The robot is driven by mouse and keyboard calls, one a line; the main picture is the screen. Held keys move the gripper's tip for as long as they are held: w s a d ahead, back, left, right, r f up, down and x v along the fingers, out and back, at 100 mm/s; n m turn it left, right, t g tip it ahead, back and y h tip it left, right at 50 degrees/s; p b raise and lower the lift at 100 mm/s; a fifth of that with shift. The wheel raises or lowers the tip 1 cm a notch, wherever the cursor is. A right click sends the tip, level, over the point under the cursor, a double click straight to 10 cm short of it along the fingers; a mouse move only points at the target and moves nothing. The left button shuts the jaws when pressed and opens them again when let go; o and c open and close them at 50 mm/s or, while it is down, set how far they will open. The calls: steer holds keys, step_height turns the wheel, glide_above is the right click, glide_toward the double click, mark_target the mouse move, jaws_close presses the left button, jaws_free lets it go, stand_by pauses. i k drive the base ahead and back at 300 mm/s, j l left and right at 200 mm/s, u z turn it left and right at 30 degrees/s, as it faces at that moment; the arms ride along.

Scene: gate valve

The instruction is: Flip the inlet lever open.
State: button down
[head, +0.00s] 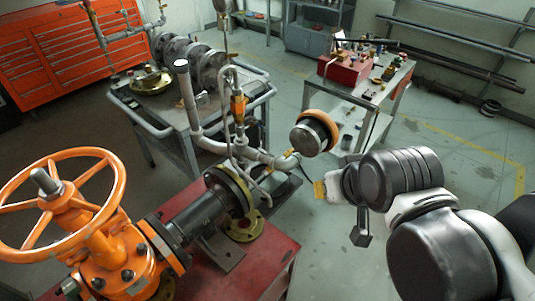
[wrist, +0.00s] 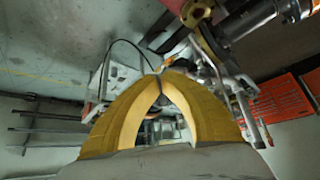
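An orange fitting (head: 238,108), which may be the inlet lever, sits on the thin upright pipe left of the round gauge. I cannot make out a lever shape or its setting. My gripper (head: 320,190), with yellow fingers, is right of and below it, apart from the pipework. In the wrist view my gripper (wrist: 161,78) has its curved yellow fingers meeting at the tips, with a gap lower down and nothing visible held. The pipework (wrist: 205,72) lies beyond the fingertips.
An orange-rimmed gauge (head: 315,132) stands above and near my gripper. The orange handwheel (head: 112,200) and black flanged pipe (head: 198,212) are at the left on a red stand (head: 265,255). A cart (head: 160,125) and a tool bench (head: 385,90) stand behind.

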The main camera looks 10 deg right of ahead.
mark_target(263, 152)
steer(key=i+l+u, duration=0.3)
steer(key=l, duration=0.35)
steer(key=i+l+u, duration=0.15)
steer(key=i+l, duration=0.15)
steer(key=i+l+u, duration=0.15)
steer(key=l, duration=0.25)
steer(key=i+l+u, duration=0.15)
steer(key=l, duration=0.25)
steer(key=i, duration=0.2)
steer(key=u, duration=0.05)
